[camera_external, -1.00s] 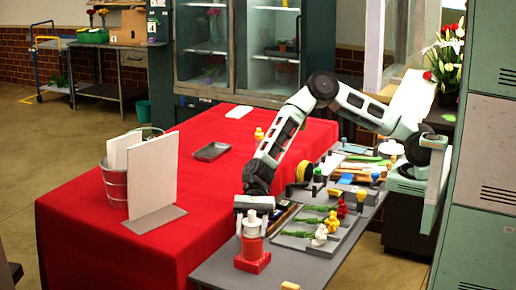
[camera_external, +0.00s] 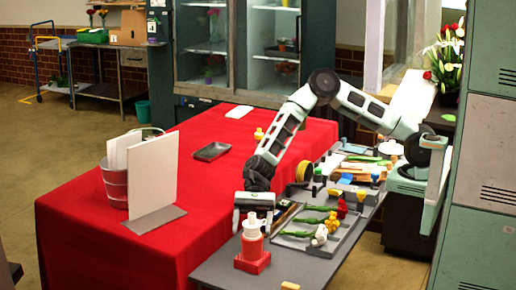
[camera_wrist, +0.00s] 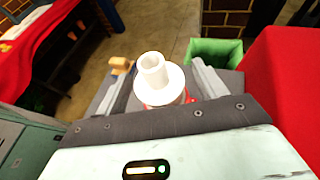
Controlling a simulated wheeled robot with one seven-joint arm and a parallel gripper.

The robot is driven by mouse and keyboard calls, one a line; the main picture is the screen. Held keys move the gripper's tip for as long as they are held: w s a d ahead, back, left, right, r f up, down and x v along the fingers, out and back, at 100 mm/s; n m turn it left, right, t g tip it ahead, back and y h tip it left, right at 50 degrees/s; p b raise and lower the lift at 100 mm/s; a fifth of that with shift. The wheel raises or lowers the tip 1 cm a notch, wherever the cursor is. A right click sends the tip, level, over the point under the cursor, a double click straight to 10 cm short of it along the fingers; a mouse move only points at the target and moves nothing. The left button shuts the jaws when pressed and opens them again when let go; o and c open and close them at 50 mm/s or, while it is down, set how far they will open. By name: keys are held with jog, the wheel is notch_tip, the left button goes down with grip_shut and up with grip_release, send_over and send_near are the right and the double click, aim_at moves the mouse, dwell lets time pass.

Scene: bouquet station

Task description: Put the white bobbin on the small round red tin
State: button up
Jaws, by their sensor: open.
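The white bobbin (camera_external: 252,221) stands upright on the small round red tin (camera_external: 252,248), at the front end of the grey table. The tin sits on a square red block (camera_external: 253,263). My gripper (camera_external: 252,222) is open around the bobbin, with one finger on each side. In the wrist view, the bobbin (camera_wrist: 173,88) shows its hollow top and wide flange between the spread fingers (camera_wrist: 160,82), with gaps on both sides. Only a little red of the tin (camera_wrist: 192,99) shows beneath the flange.
A grey tray (camera_external: 300,243) with flowers lies just right of the tin. A small yellow block (camera_external: 290,286) is at the table's front edge. The red-covered table (camera_external: 95,235) is to the left, with a white panel (camera_external: 153,175) standing on it.

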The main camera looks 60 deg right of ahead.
jog(key=b+v, duration=0.1)
jog(key=v, duration=0.9)
jog(key=shift+d, duration=0.1)
jog(key=s+d+n+h, duration=0.7)
jog(key=s+d+n, duration=0.35)
jog(key=s, duration=0.25)
jog(key=s+d+n+t+h, duration=0.2)
jog(key=s+d+n, duration=0.2)
jog(key=d, duration=0.3)
jog(key=s+d+n+t+h, duration=0.2)
jog(key=s+d+n+t, duration=0.1)
jog(key=d+n, duration=0.3)
jog(key=s+d, duration=0.1)
jog(key=d, duration=0.1)
jog(key=shift+d+n+h, duration=0.35)
jog(key=shift+h, duration=0.05)
jog(key=shift+r, duration=0.1)
